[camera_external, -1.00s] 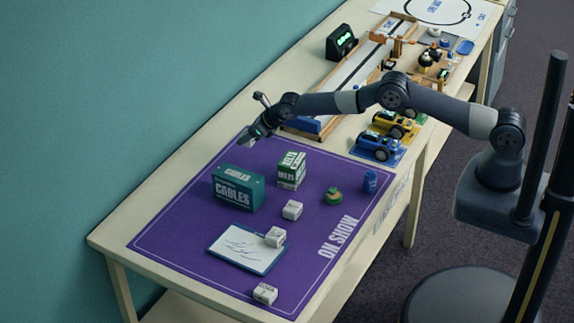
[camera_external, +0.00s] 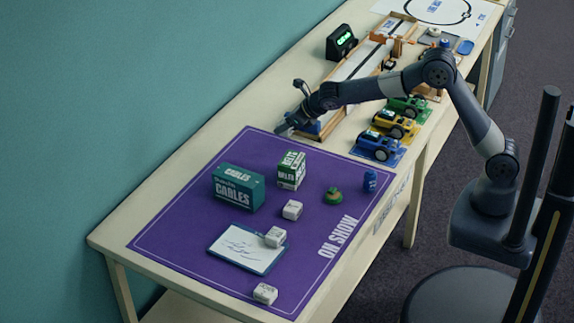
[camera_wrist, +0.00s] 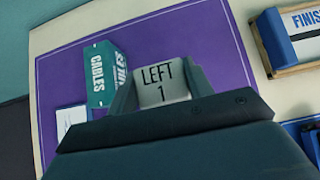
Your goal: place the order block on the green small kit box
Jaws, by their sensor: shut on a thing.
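My gripper (camera_external: 283,129) is shut on a white order block (camera_wrist: 163,88), whose face reads "LEFT 1" in the wrist view. The block sits between the two fingers; I cannot make it out in the external view. The gripper is above the far edge of the purple mat, behind the boxes and apart from them. The green small kit box (camera_external: 291,171), green and white with print, stands upright on the mat. A larger teal box (camera_external: 238,188) marked "CABLES" stands left of it; it also shows in the wrist view (camera_wrist: 98,75).
The purple mat (camera_external: 190,232) also holds three white blocks, one on a clipboard (camera_external: 229,246), a small green item (camera_external: 333,196) and a blue can (camera_external: 370,181). Toy cars (camera_external: 378,147) and a wooden-railed track (camera_external: 352,75) stand beyond. The mat's left part is clear.

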